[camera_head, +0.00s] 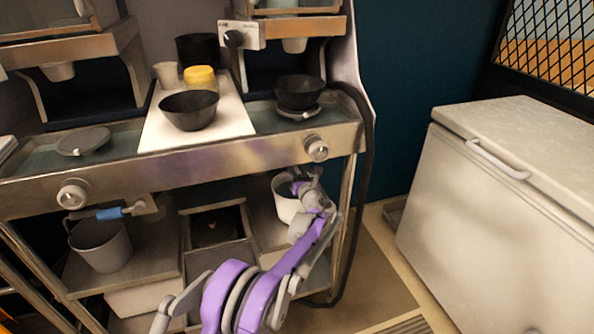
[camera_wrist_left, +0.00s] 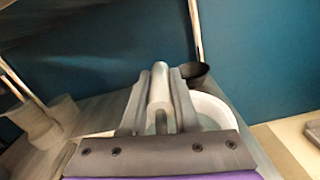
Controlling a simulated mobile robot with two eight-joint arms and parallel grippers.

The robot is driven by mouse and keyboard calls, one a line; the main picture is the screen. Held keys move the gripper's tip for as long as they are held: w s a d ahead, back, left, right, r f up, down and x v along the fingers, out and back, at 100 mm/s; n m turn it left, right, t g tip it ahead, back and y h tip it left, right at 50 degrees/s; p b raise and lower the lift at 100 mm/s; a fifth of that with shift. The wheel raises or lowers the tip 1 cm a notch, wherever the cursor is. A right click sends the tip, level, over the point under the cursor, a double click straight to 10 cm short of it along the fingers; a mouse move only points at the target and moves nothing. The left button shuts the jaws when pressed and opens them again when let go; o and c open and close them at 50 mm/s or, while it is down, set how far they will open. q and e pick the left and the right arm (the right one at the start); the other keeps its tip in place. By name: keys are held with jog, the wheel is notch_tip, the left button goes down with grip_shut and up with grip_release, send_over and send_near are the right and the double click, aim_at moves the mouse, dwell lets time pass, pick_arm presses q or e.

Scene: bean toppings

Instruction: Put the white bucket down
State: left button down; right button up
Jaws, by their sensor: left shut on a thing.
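The white bucket (camera_head: 284,204) is at the right end of the lower shelf area, under the counter, partly hidden by my arm. My left gripper (camera_head: 307,182) reaches over it from below. In the left wrist view my left gripper (camera_wrist_left: 160,100) is shut on the bucket's pale round handle (camera_wrist_left: 160,84), and the bucket's rim (camera_wrist_left: 219,108) shows behind the fingers. The bucket looks upright. I cannot tell whether its base touches the lower shelf (camera_head: 265,229). My right gripper is not in view.
Another bucket (camera_head: 100,246) with a blue-gripped handle stands on the left of the lower shelf. Metal bins (camera_head: 214,250) lie between. A hose (camera_head: 362,170) hangs at the right; a white chest (camera_head: 510,200) stands beyond.

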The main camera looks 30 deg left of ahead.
pick_arm(q)
jog(key=shift+f, duration=0.3)
jog(key=c, duration=1)
grip_release()
jog(key=shift+d+f, duration=0.1)
jog(key=shift+f, duration=0.1)
jog(key=o, duration=0.3)
jog(key=shift+r, duration=0.1)
jog(key=shift+o, duration=0.2)
